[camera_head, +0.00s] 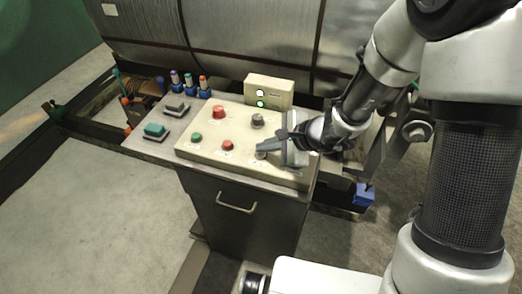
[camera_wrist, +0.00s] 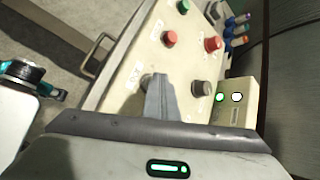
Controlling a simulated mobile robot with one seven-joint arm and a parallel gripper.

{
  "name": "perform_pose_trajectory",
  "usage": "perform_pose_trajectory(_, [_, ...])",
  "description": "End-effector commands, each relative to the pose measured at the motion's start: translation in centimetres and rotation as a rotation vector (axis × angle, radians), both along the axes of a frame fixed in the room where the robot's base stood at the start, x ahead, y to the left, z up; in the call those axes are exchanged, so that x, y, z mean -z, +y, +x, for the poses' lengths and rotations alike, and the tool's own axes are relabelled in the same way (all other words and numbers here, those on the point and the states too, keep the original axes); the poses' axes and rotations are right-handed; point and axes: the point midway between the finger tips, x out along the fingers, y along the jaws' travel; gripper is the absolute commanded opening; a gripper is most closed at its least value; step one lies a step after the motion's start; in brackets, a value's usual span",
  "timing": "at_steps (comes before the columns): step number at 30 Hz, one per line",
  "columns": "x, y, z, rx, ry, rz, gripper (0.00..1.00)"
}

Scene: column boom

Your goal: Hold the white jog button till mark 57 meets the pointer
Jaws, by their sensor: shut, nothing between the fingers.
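The control panel (camera_head: 215,155) has a sloped cream face on a dark grey cabinet. My gripper (camera_head: 264,149) is shut and empty, with its fingertips at the lower right of the panel face. In the wrist view the closed fingers (camera_wrist: 157,84) point down at the panel. A pale round button (camera_head: 260,155) shows partly beside the fingertips; it is likely the white jog button, mostly hidden by the fingers. I cannot tell whether the fingertips touch it or whether it is pressed. No mark 57 or pointer can be made out in either view.
The panel also has a green button (camera_head: 197,136), a small red button (camera_head: 227,145), a red mushroom button (camera_head: 218,111) and a dark knob (camera_head: 257,121). A lamp box (camera_head: 268,91) behind shows white and green lights. A large ribbed drum (camera_head: 240,40) lies behind.

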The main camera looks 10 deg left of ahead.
Motion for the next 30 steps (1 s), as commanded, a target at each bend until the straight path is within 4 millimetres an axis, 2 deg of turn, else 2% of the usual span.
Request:
perform_pose_trajectory(8, [-0.1,0.0,0.0,0.0,0.001,-0.001,0.0])
perform_pose_trajectory(18, [-1.8,0.0,0.0,0.001,0.0,-0.001,0.0])
perform_pose_trajectory(30, [-2.1,0.0,0.0,0.0,0.0,0.0,0.0])
